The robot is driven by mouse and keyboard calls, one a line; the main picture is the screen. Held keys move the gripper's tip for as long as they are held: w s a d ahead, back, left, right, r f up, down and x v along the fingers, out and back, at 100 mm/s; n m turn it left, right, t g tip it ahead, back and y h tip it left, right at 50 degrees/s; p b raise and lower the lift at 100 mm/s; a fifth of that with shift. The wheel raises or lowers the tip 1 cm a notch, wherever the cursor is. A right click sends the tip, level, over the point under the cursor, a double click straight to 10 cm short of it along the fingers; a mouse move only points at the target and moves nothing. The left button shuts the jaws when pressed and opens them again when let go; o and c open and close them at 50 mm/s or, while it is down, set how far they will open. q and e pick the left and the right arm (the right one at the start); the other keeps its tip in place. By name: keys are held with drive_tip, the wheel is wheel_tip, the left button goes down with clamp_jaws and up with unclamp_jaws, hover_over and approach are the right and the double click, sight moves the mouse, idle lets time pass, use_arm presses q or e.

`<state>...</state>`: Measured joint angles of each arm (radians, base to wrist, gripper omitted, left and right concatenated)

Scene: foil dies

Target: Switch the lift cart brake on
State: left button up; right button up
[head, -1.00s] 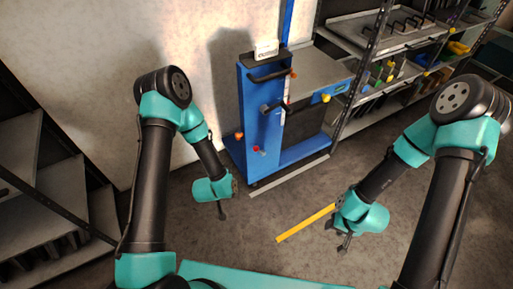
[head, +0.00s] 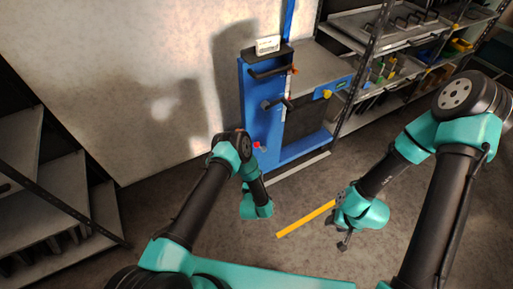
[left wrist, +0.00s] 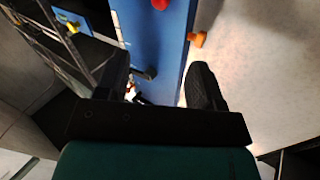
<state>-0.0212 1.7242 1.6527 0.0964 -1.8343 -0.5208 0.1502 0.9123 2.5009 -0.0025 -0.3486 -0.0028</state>
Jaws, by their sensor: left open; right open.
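The blue lift cart (head: 262,120) stands against the wall in the head view, with black handles and a red knob (head: 259,147) low on its front. I cannot tell which part is the brake. In the left wrist view the blue cart panel (left wrist: 165,50) shows the red knob (left wrist: 160,4), an orange knob (left wrist: 197,39) and a black handle (left wrist: 149,73). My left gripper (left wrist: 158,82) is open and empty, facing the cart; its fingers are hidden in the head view. My right gripper (head: 344,240) is open and empty above the floor, well away from the cart.
A yellow strip (head: 305,219) lies on the floor near the right gripper. A shelf rack (head: 390,40) with trays and parts stands right of the cart. Grey shelving (head: 45,200) is at the left.

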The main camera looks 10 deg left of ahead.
sight(256, 146)
use_arm(q)
drive_tip(key=shift+w, duration=0.1)
drive_tip(key=w, duration=0.5)
drive_tip(key=w+a, duration=0.1)
drive_tip(key=w, duration=1.1)
drive_tip(key=shift+w+a, duration=0.1)
drive_tip(key=shift+a, duration=0.1)
clamp_jaws()
idle(0.4)
